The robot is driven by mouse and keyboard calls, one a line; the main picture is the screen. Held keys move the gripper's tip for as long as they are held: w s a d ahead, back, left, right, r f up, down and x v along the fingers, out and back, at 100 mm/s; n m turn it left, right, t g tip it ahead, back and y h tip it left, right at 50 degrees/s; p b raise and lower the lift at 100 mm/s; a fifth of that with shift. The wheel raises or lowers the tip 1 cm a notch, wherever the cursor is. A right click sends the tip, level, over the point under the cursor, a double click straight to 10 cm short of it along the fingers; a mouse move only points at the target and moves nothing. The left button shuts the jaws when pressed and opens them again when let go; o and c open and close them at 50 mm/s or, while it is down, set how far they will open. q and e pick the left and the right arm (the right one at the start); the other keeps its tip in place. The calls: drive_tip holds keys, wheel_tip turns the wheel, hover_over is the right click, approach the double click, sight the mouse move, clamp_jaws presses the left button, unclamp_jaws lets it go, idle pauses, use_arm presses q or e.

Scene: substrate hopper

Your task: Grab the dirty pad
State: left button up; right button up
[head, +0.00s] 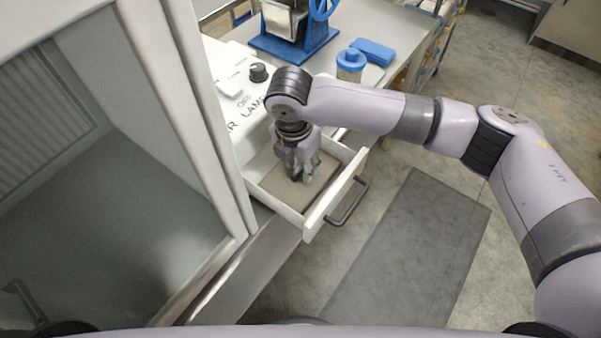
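A flat brownish-grey pad (284,191) lies on the floor of an open white drawer (317,217). I take it for the dirty pad; marks on it are too small to tell. My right gripper (303,178) points down inside the drawer, over the pad, and hides part of it. Its fingertips are close to the pad's surface; I cannot tell whether they touch it. The fingers are small and seen from above, so whether they are open or shut is unclear. My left gripper is not in view.
The drawer front has a dark handle (347,203). A lettered white panel with a black knob (259,72) stands behind the drawer. A blue-lidded jar (351,65), a blue block (373,52) and a blue-framed device (291,46) stand on the counter. A glass-fronted cabinet fills the left.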

drive_tip(key=shift+c, duration=0.6)
clamp_jaws()
drive_tip(key=shift+r, duration=0.1)
